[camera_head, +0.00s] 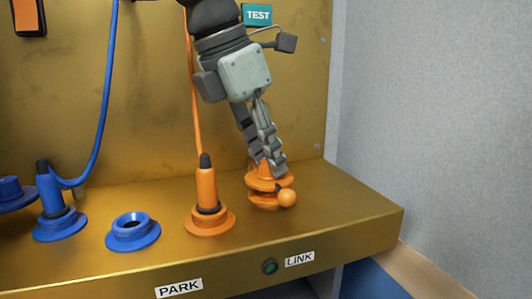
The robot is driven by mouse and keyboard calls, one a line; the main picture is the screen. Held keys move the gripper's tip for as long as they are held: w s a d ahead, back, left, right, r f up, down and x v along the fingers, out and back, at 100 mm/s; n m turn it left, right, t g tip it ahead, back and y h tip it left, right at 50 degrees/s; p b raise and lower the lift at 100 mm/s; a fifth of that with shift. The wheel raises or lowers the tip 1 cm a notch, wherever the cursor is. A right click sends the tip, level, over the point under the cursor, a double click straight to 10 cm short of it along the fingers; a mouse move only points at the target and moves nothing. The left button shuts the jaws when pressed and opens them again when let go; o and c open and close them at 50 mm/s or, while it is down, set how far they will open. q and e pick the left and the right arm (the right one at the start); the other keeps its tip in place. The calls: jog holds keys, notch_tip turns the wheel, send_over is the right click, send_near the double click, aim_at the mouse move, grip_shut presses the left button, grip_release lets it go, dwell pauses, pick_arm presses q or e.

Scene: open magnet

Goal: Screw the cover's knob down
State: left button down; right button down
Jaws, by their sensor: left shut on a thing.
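An orange cover (268,182) sits on an orange socket (263,201) at the right end of the gold shelf. An orange ball (287,197) sticks out at the front right of this stack. My left gripper (272,167) comes down from above, and its fingers are shut on the top of the orange cover, where the knob is. The fingers hide most of the knob. I cannot tell how tightly the cover sits on the socket. My right gripper is not in view.
An orange plug (207,188) with a cable stands just left of my gripper. A blue open socket (133,232) and a blue plug (50,195) are further left. The gold shelf (335,215) is clear at right. PARK (179,288) and LINK (300,258) labels mark its front.

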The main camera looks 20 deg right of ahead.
pick_arm(q)
jog(key=shift+m+g, duration=0.4)
jog(key=shift+m, duration=0.4)
jog(key=shift+w+m+g, duration=0.1)
jog(key=shift+m+g, duration=0.2)
jog(key=shift+m, duration=0.5)
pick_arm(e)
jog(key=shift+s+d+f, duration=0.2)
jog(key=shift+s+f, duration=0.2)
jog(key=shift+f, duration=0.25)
pick_arm(q)
jog(key=c, duration=1.2)
grip_release()
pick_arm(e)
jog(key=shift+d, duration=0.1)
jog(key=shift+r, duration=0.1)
pick_arm(q)
jog(key=shift+r, duration=0.15)
jog(key=v, duration=1.1)
jog(key=shift+a+r, duration=0.25)
jog(key=shift+r, duration=0.1)
